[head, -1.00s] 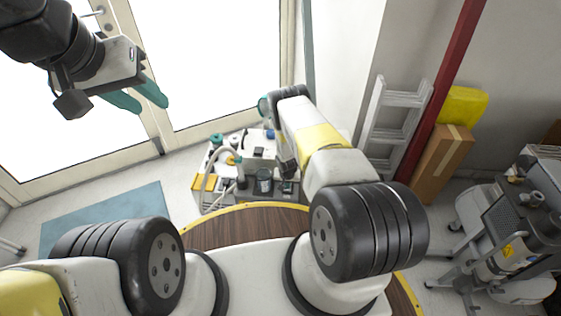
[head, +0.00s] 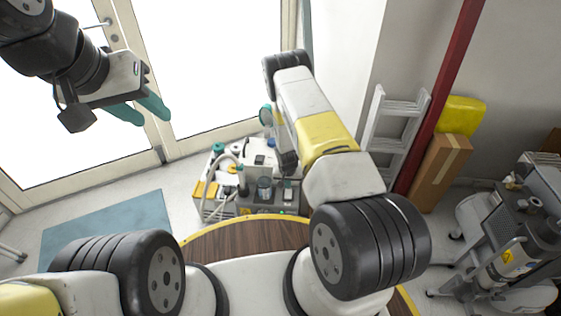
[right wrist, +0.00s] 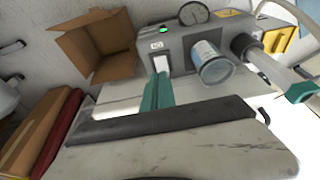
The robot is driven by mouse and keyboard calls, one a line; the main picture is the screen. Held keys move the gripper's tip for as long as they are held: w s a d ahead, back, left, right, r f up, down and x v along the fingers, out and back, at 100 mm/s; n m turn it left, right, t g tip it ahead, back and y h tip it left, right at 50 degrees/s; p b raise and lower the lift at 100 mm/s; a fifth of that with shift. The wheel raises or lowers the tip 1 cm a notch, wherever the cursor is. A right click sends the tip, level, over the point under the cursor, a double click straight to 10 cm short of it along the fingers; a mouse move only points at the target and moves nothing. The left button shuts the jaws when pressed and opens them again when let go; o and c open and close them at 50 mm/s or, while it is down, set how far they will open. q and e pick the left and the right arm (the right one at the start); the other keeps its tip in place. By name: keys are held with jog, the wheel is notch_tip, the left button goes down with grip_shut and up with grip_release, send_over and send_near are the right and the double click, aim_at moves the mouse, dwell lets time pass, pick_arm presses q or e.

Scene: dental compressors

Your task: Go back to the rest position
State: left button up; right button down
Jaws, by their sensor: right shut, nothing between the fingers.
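My left gripper (head: 142,112) is raised at the upper left in the head view, in front of the bright glass door. Its two teal fingers are apart with nothing between them. A green light (right wrist: 163,30) glows above the switch.
A white ladder (head: 395,130), cardboard box (head: 440,172) and red post (head: 437,90) stand at right, with another machine (head: 505,245). An open carton (right wrist: 97,45) shows in the right wrist view. A blue mat (head: 110,228) lies on clear floor.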

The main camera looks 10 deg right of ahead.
jog(key=shift+v, duration=0.8)
jog(key=shift+s+a, duration=0.1)
jog(key=shift+s, duration=0.05)
jog(key=w+r, duration=0.3)
jog(key=r, duration=1.7)
jog(key=s+a+r+t+y, duration=0.1)
jog(key=s+r, duration=0.1)
jog(key=r, duration=0.7)
jog(key=s+r+t+y, duration=0.1)
jog(key=s+r, duration=0.2)
jog(key=r, duration=0.7)
jog(key=s+a+r+n, duration=0.1)
jog(key=s+r+n, duration=0.1)
jog(key=s+r, duration=1.2)
jog(key=s+r+n, duration=0.1)
jog(key=s+r, duration=0.1)
jog(key=s, duration=0.5)
jog(key=s+r+t+y, duration=0.1)
jog(key=s+r, duration=0.2)
jog(key=s, duration=0.4)
jog(key=shift+a+n, duration=0.4)
jog(key=shift+a, duration=0.05)
